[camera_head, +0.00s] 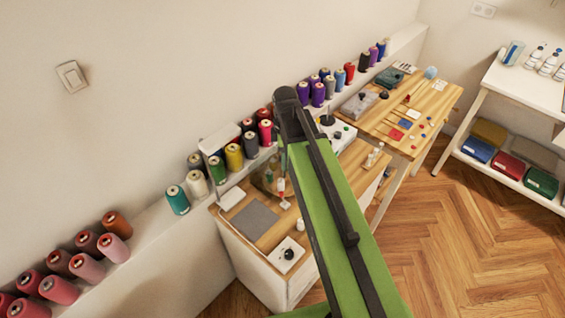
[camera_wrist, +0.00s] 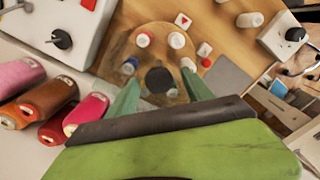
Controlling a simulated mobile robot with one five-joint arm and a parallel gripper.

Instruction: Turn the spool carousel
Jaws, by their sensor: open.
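The spool carousel (camera_wrist: 128,48) is a round wooden disc in the wrist view, with several small spools around it, red-topped, white and blue. A dark round knob (camera_wrist: 160,80) is near its middle. My gripper (camera_wrist: 160,92) is open, its two green fingers to the left and right of the knob. I cannot tell whether they touch it. The lower part of the disc is hidden behind my gripper. In the head view, the carousel (camera_head: 263,186) shows on the wooden bench, partly hidden by my green arm. My fingers are hidden there.
Large thread cones (camera_head: 234,157) line the wall ledge close beside the bench. A grey mat (camera_head: 254,221) and a white box with a black knob (camera_head: 287,256) lie on the bench. A second wooden table (camera_head: 436,98) stands behind. Open floor (camera_head: 455,245) is at right.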

